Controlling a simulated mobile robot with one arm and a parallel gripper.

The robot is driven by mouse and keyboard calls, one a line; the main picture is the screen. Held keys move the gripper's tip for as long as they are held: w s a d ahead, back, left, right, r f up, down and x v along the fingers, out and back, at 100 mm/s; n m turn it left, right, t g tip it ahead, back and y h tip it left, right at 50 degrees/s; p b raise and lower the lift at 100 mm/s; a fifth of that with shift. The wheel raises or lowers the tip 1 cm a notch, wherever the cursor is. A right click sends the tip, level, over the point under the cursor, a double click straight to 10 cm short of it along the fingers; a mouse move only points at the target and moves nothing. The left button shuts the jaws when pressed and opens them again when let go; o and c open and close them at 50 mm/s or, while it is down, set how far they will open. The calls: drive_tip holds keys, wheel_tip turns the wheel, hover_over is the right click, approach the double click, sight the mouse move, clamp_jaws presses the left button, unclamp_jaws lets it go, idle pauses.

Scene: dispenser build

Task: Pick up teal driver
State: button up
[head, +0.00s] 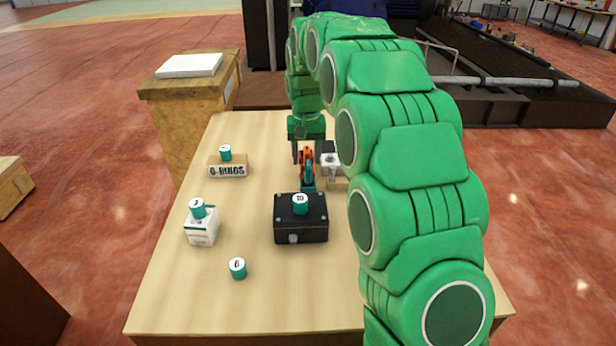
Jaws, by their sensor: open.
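The teal driver (308,174) appears as a small teal shape at the back middle of the table, just behind the black box. Orange parts show right above and around it, and I cannot tell which of them belong to it. My gripper (307,155) is at the end of my green arm, pointing down over the driver. It is open, with the driver just below or between its fingers. Whether they touch is too small to tell. My arm covers the right side of the table.
A black box (287,230) bears a teal cylinder marked 10 (300,204). A white box (202,232) and an O-rings box (228,170) bear teal cylinders too. Cylinder 6 (238,268) stands on the table (190,300). A grey-white part (330,163) sits right of my gripper.

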sight(308, 163)
drive_tip(key=shift+s+d+f, duration=0.1)
drive_tip(key=shift+f, duration=1.25)
drive_tip(key=shift+s+d+f, duration=0.1)
drive_tip(key=shift+f, duration=1.25)
clamp_jaws()
